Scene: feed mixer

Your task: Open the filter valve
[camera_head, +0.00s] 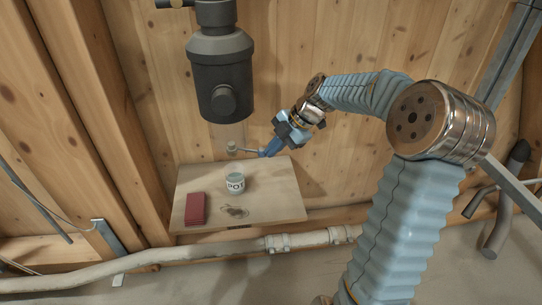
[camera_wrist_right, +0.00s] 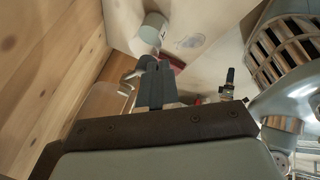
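The filter (camera_head: 222,85) is a dark grey cylinder hanging in front of the wooden wall, with a clear part under it. A small metal valve (camera_head: 232,147) sits below it, and its thin lever points right. My right gripper (camera_head: 264,153) has its blue fingertips at the lever's right end. In the right wrist view my fingers (camera_wrist_right: 155,75) stand close together with no clear gap. The pale valve lever (camera_wrist_right: 131,76) shows just left of the tips there. I cannot tell whether they touch it. My left gripper is out of view.
Below is a small wooden shelf (camera_head: 280,188) with a POT cup (camera_head: 235,184), a dark red box (camera_head: 195,209) and a greyish patch (camera_head: 234,211). The cup also shows in the right wrist view (camera_wrist_right: 152,29). A pale pipe (camera_head: 190,257) runs under the shelf.

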